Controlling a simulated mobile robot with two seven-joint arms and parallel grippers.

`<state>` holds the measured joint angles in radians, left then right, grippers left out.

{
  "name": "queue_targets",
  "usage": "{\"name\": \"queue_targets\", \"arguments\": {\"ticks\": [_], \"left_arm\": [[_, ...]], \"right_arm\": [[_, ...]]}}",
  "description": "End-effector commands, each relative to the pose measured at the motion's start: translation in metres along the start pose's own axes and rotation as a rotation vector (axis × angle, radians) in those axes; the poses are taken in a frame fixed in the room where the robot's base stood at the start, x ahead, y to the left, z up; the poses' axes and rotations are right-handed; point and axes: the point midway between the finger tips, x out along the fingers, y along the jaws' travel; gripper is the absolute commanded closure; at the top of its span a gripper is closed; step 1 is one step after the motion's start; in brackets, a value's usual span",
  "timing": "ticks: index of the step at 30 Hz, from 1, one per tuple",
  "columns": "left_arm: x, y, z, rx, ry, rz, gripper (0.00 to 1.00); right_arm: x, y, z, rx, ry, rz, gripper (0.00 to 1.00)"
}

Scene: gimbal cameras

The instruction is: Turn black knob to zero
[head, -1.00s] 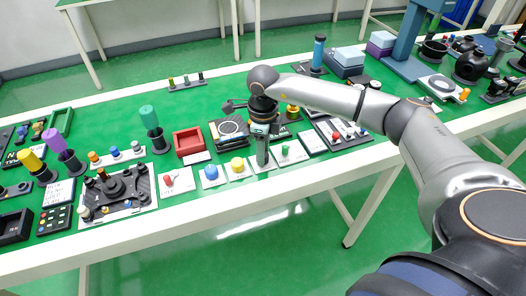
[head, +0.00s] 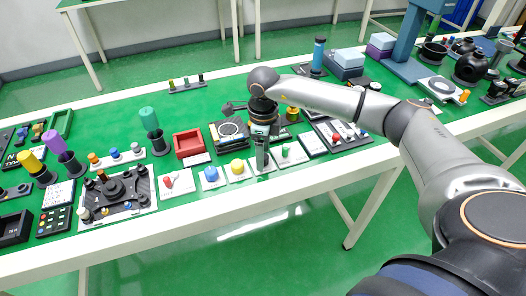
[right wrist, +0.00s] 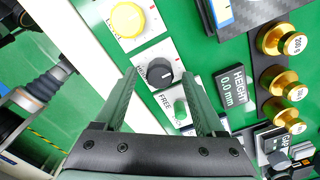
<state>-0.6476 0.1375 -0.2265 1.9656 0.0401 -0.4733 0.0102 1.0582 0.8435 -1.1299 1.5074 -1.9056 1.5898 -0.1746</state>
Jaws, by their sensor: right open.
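The black knob (right wrist: 159,71) sits on a white plate (right wrist: 150,54) with a small red mark, seen in the right wrist view. Its pointer setting is too small to read. My right gripper (right wrist: 166,80) is open, its two fingers spread on either side of the knob's picture position. I cannot tell how far the tips are above it. In the head view my right gripper (head: 261,158) points down over the knob's plate and hides the knob. My left gripper is not in view.
Brass weights (right wrist: 282,40) and a height display (right wrist: 232,87) stand nearby.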

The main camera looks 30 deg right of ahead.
Motion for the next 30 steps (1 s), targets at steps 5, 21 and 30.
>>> {"name": "queue_targets", "arguments": {"ticks": [5, 21, 30], "left_arm": [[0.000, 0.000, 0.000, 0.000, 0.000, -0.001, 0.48], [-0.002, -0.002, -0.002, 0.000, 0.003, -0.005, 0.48], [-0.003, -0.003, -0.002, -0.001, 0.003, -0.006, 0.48]], "right_arm": [[-0.004, 0.000, 0.000, 0.000, -0.001, 0.000, 0.28], [-0.106, 0.000, 0.001, -0.001, -0.002, -0.002, 0.28], [-0.125, 0.000, 0.000, 0.000, 0.000, 0.001, 0.28]]}}
